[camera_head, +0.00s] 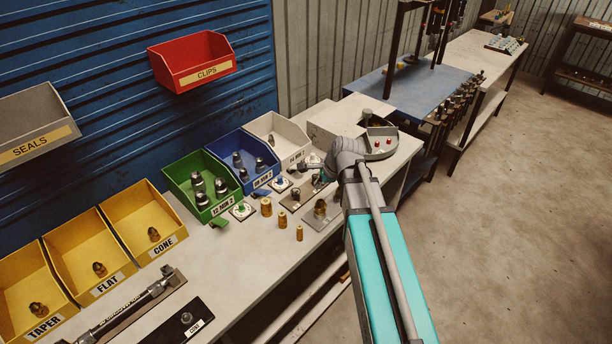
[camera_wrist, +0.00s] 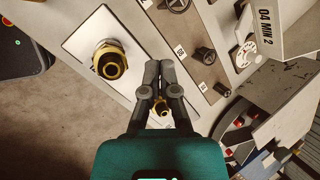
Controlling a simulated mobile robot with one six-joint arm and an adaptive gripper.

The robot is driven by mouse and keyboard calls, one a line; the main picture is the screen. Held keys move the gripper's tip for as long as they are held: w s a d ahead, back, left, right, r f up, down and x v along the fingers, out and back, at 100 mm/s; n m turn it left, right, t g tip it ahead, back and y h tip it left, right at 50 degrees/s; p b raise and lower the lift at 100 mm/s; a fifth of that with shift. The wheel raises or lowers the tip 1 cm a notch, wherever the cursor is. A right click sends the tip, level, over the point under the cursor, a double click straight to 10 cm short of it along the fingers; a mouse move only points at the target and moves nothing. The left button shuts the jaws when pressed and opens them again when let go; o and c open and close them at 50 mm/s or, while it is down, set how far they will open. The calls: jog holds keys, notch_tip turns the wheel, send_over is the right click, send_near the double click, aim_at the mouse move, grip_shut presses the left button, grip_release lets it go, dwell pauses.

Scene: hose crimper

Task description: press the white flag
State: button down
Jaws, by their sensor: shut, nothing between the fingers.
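My gripper (camera_wrist: 152,66) is shut and empty, with its dark fingertips together over the bench in the wrist view. A small white dial plate (camera_head: 313,158) lies in front of that bin; the dial (camera_wrist: 247,53) shows at upper right in the wrist view.
Green (camera_head: 203,184) and blue (camera_head: 243,161) bins stand left of the white one, with a green flag (camera_head: 219,222) in front. Several brass fittings (camera_head: 266,207) stand upright on the bench.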

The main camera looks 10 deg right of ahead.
aim_at(308, 180)
jog(key=w+d+m+t+y+b, duration=0.1)
jog(key=w+d+m+t+b, duration=0.2)
jog(key=w+m, duration=0.6)
jog(key=shift+d+f+m, duration=0.15)
jog(key=shift+d+m, duration=0.1)
jog(key=shift+m, duration=1.15)
jog(key=shift+f, duration=0.1)
jog(key=shift+b+x, duration=3.6)
jog(key=shift+x, duration=1.35)
jog(key=shift+a, duration=0.2)
